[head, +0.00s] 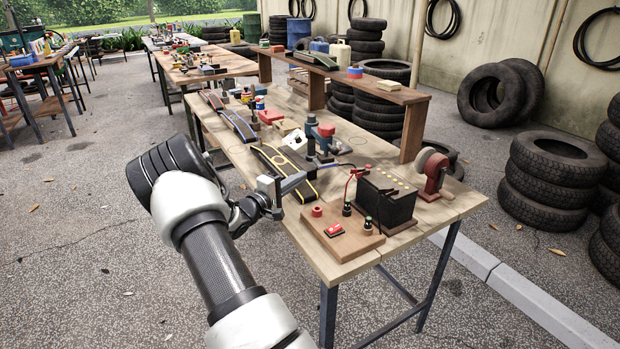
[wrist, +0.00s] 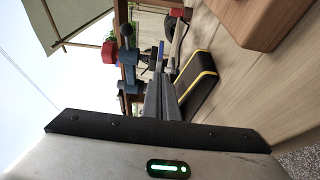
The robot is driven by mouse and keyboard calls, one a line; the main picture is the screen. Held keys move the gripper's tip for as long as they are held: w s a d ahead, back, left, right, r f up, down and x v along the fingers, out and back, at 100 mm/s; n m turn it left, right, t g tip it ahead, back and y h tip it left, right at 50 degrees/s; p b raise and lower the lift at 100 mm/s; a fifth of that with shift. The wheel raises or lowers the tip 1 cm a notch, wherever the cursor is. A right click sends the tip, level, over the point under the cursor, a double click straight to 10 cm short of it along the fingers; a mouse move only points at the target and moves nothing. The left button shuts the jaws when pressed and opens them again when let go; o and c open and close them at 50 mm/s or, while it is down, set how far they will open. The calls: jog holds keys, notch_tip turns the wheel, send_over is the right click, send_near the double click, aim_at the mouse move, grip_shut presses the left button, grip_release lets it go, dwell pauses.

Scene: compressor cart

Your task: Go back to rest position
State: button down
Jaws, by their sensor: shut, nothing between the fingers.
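My gripper (head: 298,182) is at the near left edge of the wooden workbench (head: 345,268), above its top. Its fingers are together with nothing between them. In the wrist view the grey fingers (wrist: 158,96) point toward the bench, with a black ramp-like piece with yellow edges (wrist: 200,82) close beside them. That black and yellow piece (head: 274,160) lies behind the gripper in the head view. My arm comes up from the bottom of the head view. Whether the fingers touch anything is hard to tell.
A wooden board (head: 345,243) with a red switch (head: 334,231) sits at the bench's near end, beside a black battery (head: 386,207). A red grinder-like tool (head: 432,172) stands at right. A blue and red tool (head: 324,137) stands behind. Open pavement (head: 90,255) lies left; tyres (head: 553,180) stand right.

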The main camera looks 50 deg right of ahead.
jog(key=a, duration=0.2)
jog(key=s+a, duration=0.1)
jog(key=a, duration=0.2)
jog(key=s+a+p, duration=0.1)
jog(key=a, duration=0.1)
jog(key=shift+s+a+r, duration=0.1)
jog(key=shift+s+a, duration=0.15)
jog(key=shift+a, duration=0.1)
jog(key=shift+s+r, duration=0.15)
jog(key=shift+r, duration=0.15)
jog(key=s+a+r+m+g+y, duration=0.35)
jog(key=s+a+r+y, duration=0.25)
jog(key=s+a+r, duration=0.3)
jog(key=s+a+r+n+t+y, duration=0.1)
jog(key=s+a+r+t+y, duration=0.25)
jog(key=a, duration=0.65)
jog(key=s+a+r+n+t+y, duration=0.15)
jog(key=s+a+y, duration=0.35)
jog(key=a, duration=0.6)
jog(key=s+a+r+t+y, duration=0.3)
jog(key=s+a+y, duration=0.15)
jog(key=a, duration=0.55)
notch_tip(320, 180, up, 23)
jog(key=h+p, duration=0.1)
jog(key=p, duration=2.2)
jog(key=shift+p, duration=0.3)
